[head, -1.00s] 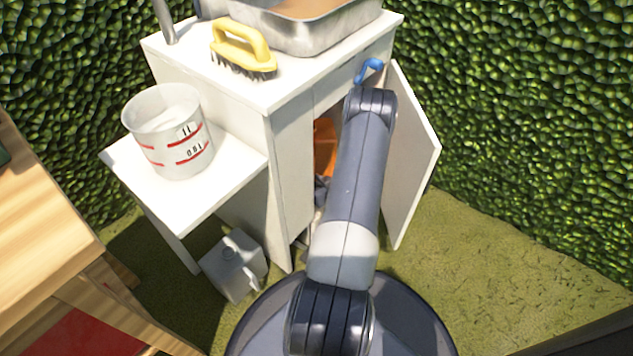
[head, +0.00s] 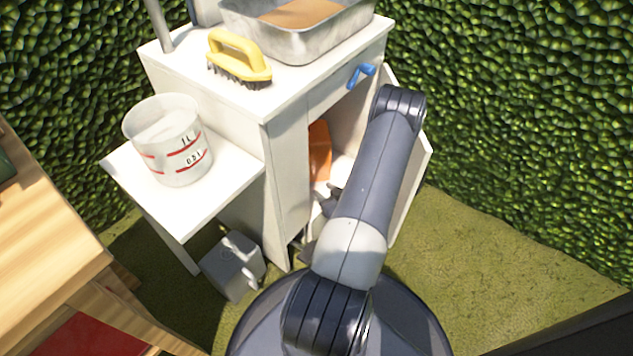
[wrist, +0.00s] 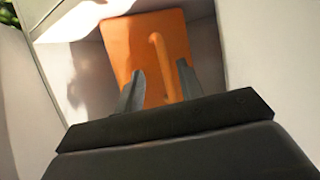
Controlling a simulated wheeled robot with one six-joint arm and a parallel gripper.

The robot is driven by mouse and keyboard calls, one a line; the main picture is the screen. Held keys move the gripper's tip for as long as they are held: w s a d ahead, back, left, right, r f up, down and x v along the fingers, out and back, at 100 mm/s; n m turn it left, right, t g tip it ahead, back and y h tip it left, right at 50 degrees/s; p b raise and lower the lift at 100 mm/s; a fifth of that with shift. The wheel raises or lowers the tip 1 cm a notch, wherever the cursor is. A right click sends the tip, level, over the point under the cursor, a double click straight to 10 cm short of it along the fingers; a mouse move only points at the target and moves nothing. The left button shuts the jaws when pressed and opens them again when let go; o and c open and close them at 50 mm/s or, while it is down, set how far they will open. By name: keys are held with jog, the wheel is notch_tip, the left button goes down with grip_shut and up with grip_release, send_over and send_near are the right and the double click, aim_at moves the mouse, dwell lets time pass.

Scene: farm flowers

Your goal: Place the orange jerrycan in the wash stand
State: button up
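The orange jerrycan (head: 319,152) stands inside the open cabinet of the white wash stand (head: 289,170). In the wrist view the jerrycan (wrist: 120,45) stands upright against the inner back, its looped handle facing me. My gripper (wrist: 161,88) is open, its two grey fingers apart with the lower handle showing between them. The fingers do not visibly press on it. In the head view my gripper (head: 325,198) is at the cabinet opening, partly hidden by my arm. The jerrycan's lower part is hidden behind the gripper.
The cabinet door (head: 412,185) stands open on the right, close to my arm. A blue handle (head: 361,75) is on the stand's front. A yellow brush (head: 238,60) and metal basin (head: 300,35) sit on top. A measuring bucket (head: 168,140) stands on the side shelf.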

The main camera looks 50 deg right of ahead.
jog(key=v, duration=0.4)
jog(key=shift+p, duration=0.3)
jog(key=shift+c, duration=0.5)
dwell(0.6)
